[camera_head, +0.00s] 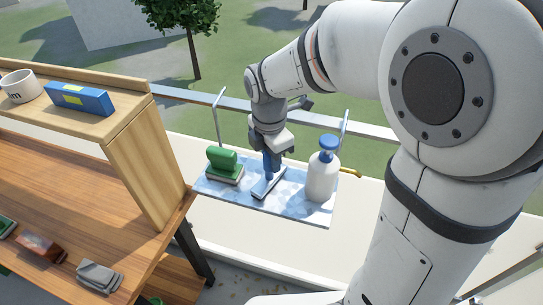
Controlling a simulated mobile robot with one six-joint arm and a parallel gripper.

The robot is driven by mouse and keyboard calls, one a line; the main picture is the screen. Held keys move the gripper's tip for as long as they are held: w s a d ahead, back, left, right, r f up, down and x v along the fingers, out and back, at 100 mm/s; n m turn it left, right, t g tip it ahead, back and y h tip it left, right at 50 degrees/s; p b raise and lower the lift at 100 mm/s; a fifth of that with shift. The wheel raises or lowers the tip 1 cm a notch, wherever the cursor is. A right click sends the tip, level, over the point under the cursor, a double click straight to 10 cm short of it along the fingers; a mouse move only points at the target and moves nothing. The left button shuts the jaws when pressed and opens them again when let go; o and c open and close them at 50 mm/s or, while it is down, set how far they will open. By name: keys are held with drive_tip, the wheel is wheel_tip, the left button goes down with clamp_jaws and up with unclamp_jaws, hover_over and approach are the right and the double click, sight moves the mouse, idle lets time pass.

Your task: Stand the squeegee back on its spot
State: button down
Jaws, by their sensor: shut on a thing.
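The squeegee (262,187) has a blue handle and a pale, wide head. Its head is at the middle of a light blue, marbled hanging shelf (285,209), between a green brush and a white bottle. My gripper (270,150) is above the shelf, pointing down, and is shut on the squeegee's blue handle. The squeegee looks upright. I cannot tell whether its head touches the shelf. The fingertips are small and partly merge with the handle in this view.
The green brush (224,164) stands close on the left, and the white bottle (322,175) with a blue top close on the right. The shelf hangs from a rail (195,97). A wooden bench (75,175) holds a mug (20,87), a blue box (80,98) and grey cloths (99,276).

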drive_tip(key=shift+f, duration=0.4)
drive_tip(key=c, duration=1.1)
unclamp_jaws()
drive_tip(key=shift+r, duration=0.2)
drive_tip(key=shift+s+a+r+p, duration=0.1)
drive_tip(key=shift+a+r+p, duration=0.05)
drive_tip(key=shift+r+p, duration=3.25)
drive_tip(key=shift+r+b, duration=0.45)
